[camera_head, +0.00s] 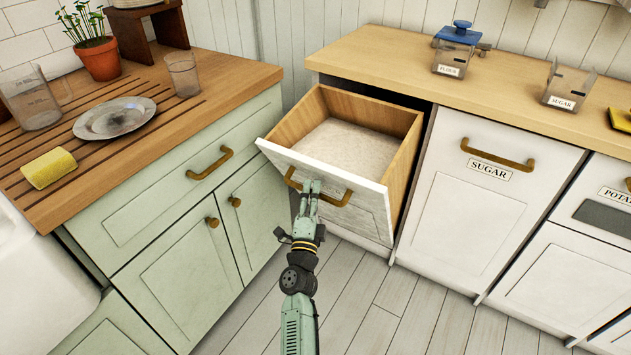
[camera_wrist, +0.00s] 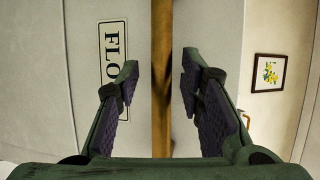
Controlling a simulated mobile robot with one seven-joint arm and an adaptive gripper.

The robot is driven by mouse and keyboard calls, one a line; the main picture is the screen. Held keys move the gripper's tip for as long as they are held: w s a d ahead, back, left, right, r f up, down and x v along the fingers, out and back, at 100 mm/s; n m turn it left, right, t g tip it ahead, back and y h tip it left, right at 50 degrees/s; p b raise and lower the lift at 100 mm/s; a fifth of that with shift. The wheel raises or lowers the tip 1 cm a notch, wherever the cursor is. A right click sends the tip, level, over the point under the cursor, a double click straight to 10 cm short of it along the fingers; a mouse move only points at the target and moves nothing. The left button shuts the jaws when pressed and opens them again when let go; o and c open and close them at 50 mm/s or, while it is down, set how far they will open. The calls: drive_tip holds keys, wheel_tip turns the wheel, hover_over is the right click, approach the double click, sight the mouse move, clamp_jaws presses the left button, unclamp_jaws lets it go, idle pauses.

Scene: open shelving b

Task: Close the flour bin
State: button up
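The flour bin (camera_head: 368,206) is tilted out of the counter front, with its white front leaning forward and its wooden sides and pale flour (camera_head: 350,148) showing. My gripper (camera_head: 310,187) is at the brass handle on the bin's front. In the wrist view the handle (camera_wrist: 162,95) runs vertically between my two spread fingers (camera_wrist: 160,90), with gaps on both sides. The gripper is open. A label reading "FLO" (camera_wrist: 113,65) shows left of the handle, partly covered by a finger.
The closed sugar bin (camera_head: 470,215) stands to the right. Green cabinets (camera_head: 180,270) stand close on the left. A plate (camera_head: 115,118), a yellow sponge (camera_head: 48,168) and a glass (camera_head: 183,75) are on the left counter. The floor (camera_head: 420,310) in front is clear.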

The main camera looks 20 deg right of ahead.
drive_tip(key=shift+w+d+r, duration=0.1)
drive_tip(key=shift+w+d, duration=0.05)
drive_tip(key=shift+w, duration=0.1)
drive_tip(key=shift+c, duration=0.4)
clamp_jaws()
drive_tip(key=shift+r, duration=0.1)
idle(0.3)
